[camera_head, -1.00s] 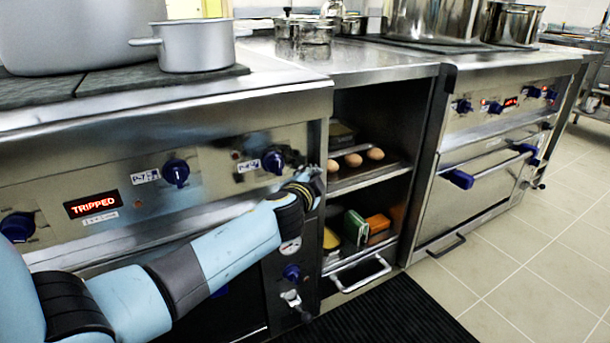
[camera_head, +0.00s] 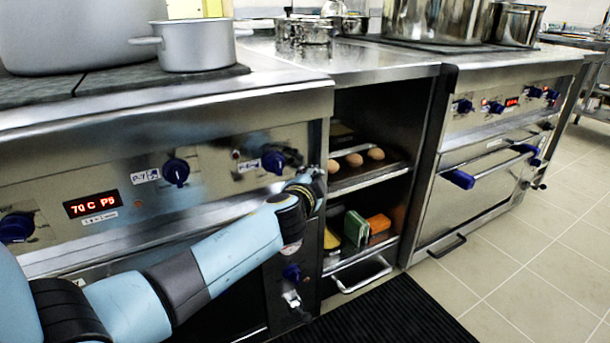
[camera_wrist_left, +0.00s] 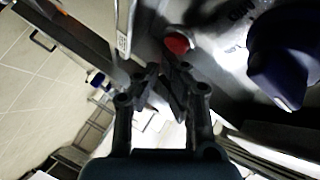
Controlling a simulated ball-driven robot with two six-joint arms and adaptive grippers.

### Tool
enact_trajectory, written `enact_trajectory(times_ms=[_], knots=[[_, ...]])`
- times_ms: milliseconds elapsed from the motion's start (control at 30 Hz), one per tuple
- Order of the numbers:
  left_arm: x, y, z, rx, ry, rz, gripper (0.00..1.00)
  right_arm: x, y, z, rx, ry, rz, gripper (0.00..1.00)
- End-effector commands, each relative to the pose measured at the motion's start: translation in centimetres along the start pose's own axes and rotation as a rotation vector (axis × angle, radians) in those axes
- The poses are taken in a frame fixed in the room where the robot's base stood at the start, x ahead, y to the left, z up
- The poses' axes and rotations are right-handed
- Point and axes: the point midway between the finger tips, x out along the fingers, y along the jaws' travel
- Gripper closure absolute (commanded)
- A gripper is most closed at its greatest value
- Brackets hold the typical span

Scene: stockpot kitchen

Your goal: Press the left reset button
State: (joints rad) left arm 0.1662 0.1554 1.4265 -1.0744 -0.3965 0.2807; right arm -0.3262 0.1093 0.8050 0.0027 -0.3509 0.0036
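The left range's panel shows a lit red display (camera_head: 92,204) reading about "70 C P5". A round red button (camera_wrist_left: 177,43) shows in the left wrist view, just beyond my left fingertips; I take it as the left reset button. In the head view my wrist hides it. My left gripper (camera_wrist_left: 163,74) has its fingers drawn together with nothing seen between them. Whether the tips touch the button I cannot tell. My right gripper is not in view.
A blue knob (camera_wrist_left: 285,60) is close right of the fingers in the left wrist view. More blue knobs (camera_head: 176,172) line the panel. A shelf with eggs (camera_head: 354,160) is right of the wrist. A grey pot (camera_head: 196,46) stands on the range. The right floor is clear.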

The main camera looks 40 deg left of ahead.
Motion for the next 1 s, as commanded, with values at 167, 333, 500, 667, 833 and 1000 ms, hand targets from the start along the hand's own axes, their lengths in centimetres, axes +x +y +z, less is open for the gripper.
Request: enact_trajectory(times_ms=[167, 333, 500, 667, 833, 1000], knots=[[-0.3, 0.2, -0.2, -0.001, 0.000, 0.000, 1.00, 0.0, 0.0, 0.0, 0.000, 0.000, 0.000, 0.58], [-0.3, 0.2, -0.2, -0.001, 0.000, 0.001, 1.00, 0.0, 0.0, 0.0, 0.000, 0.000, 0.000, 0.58], [-0.9, 0.8, -0.6, -0.002, 0.000, 0.003, 1.00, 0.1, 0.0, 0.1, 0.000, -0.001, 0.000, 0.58], [-2.1, 1.6, -1.4, -0.002, 0.000, 0.002, 1.00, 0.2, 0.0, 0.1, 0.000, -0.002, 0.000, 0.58], [-3.2, 2.5, -2.3, -0.003, 0.000, 0.003, 1.00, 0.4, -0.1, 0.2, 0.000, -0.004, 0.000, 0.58], [-3.7, 2.8, -2.7, -0.001, 0.001, 0.001, 1.00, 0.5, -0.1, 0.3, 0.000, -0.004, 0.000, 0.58]])
